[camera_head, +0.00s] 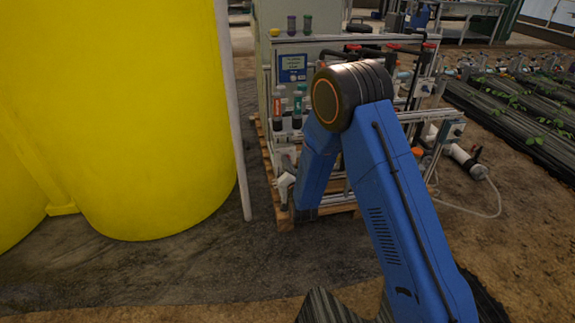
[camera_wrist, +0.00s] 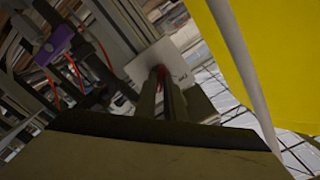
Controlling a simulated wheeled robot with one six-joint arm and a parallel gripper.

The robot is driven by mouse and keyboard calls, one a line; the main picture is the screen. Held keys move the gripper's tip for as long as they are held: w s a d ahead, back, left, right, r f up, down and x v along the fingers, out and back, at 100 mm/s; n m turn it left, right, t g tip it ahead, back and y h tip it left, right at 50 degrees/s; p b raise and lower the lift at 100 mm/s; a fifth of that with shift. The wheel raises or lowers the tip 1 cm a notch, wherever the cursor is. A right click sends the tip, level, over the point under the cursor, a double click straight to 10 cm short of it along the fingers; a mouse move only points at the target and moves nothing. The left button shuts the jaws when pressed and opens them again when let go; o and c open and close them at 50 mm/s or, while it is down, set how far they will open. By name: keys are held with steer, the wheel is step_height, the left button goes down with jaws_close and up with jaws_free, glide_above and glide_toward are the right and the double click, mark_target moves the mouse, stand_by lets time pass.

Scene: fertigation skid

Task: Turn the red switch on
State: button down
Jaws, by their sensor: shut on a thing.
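The red switch (camera_wrist: 159,74) shows in the wrist view as a small red part on a pale grey-white box (camera_wrist: 178,62). My gripper (camera_wrist: 164,84) is at the face of that box, its two dark fingers close together on the switch. The fingers cover most of the switch, so I cannot tell which way it is turned. In the head view my blue arm reaches down to the left end of the skid, and the switch is not visible there.
A large yellow tank (camera_head: 120,110) stands left of the skid, with a pale upright pole (camera_head: 232,110) beside it. The skid's frame (camera_head: 345,42) carries pipes and stands on a wooden pallet (camera_head: 338,206). Bare ground lies in front.

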stand_by(0.4)
steer(key=c, duration=1.8)
jaws_free()
steer(key=shift+c, duration=0.2)
steer(key=shift+s, duration=0.1)
steer(key=v, duration=1.7)
steer(key=shift+s+d, duration=0.1)
